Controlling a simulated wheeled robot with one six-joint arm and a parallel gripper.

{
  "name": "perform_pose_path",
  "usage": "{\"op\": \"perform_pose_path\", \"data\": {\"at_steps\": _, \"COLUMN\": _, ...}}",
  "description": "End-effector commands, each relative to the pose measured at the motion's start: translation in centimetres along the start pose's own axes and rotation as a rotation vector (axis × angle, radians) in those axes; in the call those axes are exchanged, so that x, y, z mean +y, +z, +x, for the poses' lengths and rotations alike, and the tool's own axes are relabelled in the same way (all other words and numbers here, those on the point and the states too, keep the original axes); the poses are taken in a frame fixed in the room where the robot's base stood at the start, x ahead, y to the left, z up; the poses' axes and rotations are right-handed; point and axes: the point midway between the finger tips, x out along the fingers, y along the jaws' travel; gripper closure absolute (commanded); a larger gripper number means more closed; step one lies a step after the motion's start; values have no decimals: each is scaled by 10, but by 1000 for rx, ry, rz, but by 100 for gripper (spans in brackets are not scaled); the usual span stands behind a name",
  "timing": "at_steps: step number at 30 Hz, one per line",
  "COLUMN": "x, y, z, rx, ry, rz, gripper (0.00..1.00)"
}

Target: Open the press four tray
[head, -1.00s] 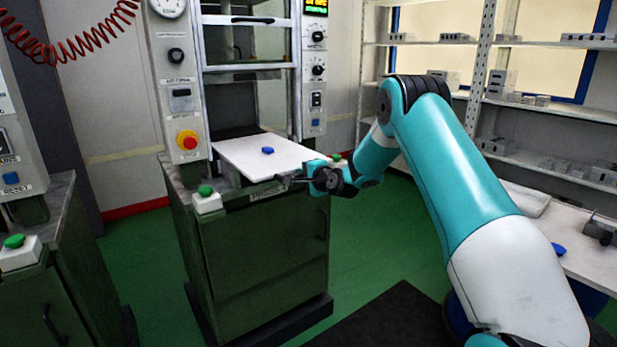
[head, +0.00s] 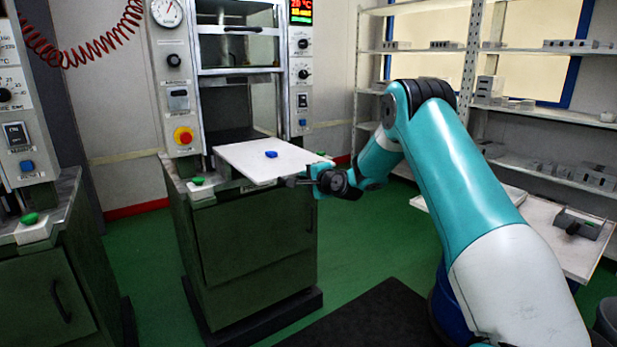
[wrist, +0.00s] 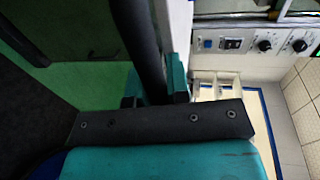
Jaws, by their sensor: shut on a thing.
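The press four tray (head: 245,157) is a flat white plate that sticks out from the front of the middle press (head: 240,230). A small blue piece (head: 271,154) lies on top of it. My gripper (head: 303,181) is at the tray's front edge. In the wrist view my gripper (wrist: 155,87) has its teal fingers on either side of a dark bar, the tray's handle (wrist: 140,40), and is shut on it. The tray's white edge (wrist: 174,30) runs beside the bar. In the head view the handle is mostly hidden by my gripper.
Green buttons on white boxes (head: 200,190) flank the press front. Another press (head: 45,240) stands at the left. At the right are a white table (head: 540,225) with a grey device (head: 580,222) and shelves (head: 545,110). Green floor (head: 345,235) is free before the press.

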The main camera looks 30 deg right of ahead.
Motion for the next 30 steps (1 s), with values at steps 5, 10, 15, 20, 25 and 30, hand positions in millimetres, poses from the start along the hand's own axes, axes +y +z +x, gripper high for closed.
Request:
{"op": "perform_pose_path", "data": {"at_steps": 5, "x": -5, "y": 6, "z": 1, "rx": -14, "ry": -8, "rz": 2, "gripper": 76}}
{"op": "perform_pose_path", "data": {"at_steps": 10, "x": -3, "y": 3, "z": 0, "rx": -8, "ry": -6, "rz": 2, "gripper": 58}}
{"op": "perform_pose_path", "data": {"at_steps": 15, "x": -2, "y": 2, "z": 0, "rx": -5, "ry": -4, "rz": 2, "gripper": 58}}
{"op": "perform_pose_path", "data": {"at_steps": 20, "x": -1, "y": 2, "z": -10, "rx": -5, "ry": -3, "rz": 3, "gripper": 58}}
{"op": "perform_pose_path", "data": {"at_steps": 25, "x": 0, "y": 1, "z": -44, "rx": -3, "ry": -4, "rz": 3, "gripper": 58}}
{"op": "perform_pose_path", "data": {"at_steps": 30, "x": 1, "y": 1, "z": -88, "rx": -3, "ry": -4, "rz": 4, "gripper": 58}}
